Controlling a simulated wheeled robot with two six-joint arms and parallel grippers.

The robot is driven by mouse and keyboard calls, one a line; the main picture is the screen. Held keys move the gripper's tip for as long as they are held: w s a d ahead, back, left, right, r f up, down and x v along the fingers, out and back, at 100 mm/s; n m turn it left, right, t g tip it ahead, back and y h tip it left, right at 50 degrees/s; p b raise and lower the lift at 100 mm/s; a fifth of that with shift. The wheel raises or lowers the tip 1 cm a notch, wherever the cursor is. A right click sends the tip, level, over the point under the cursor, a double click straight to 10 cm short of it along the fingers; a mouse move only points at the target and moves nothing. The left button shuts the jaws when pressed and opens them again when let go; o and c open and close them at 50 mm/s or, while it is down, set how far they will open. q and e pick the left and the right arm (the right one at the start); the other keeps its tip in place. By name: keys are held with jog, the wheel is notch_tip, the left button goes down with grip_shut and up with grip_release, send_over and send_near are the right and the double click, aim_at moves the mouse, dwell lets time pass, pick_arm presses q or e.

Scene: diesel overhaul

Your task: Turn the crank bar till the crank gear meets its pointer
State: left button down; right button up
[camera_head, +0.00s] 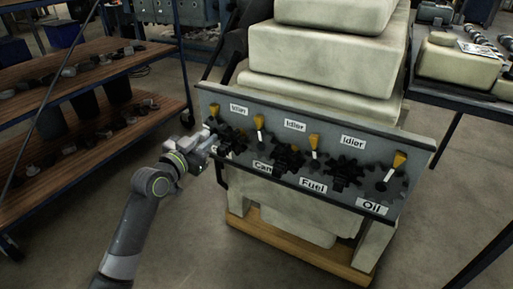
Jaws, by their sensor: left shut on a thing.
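A grey panel (420,153) on the front of the engine block carries a row of dark gears. The leftmost one, the crank gear (233,138), sits above a label partly hidden by my left gripper. A yellow pointer (214,108) stands above it at the panel's left end. I cannot tell whether a gear mark lines up with it. My left gripper (208,144) is at the panel's lower left, beside the crank gear, shut on what seems to be the crank bar, mostly hidden by the jaws. My right gripper is out of view.
More gears, such as the one by the Fuel label (313,186), and yellow pointers continue to the right. The pale block (325,60) stands on a wooden pallet (300,258). A shelf rack (75,78) is at left, a table (455,98) at right. Floor between is clear.

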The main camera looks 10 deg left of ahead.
pick_arm(q)
jog(key=shift+f+m+b, duration=0.2)
jog(key=shift+m+b, duration=0.1)
jog(key=shift+b, duration=0.05)
jog(key=shift+f+m+b, duration=0.1)
jog(key=shift+m+b, duration=0.9)
jog(key=shift+b, duration=0.15)
jog(key=shift+m, duration=0.4)
jog(key=shift+r, duration=0.25)
jog(key=m+b, duration=0.3)
jog(key=shift+f, duration=0.2)
jog(key=shift+r+m+b, duration=0.2)
jog(key=shift+m+b, duration=0.15)
jog(key=shift+m, duration=0.15)
jog(key=c, duration=1)
grip_release()
jog(key=shift+o, duration=0.2)
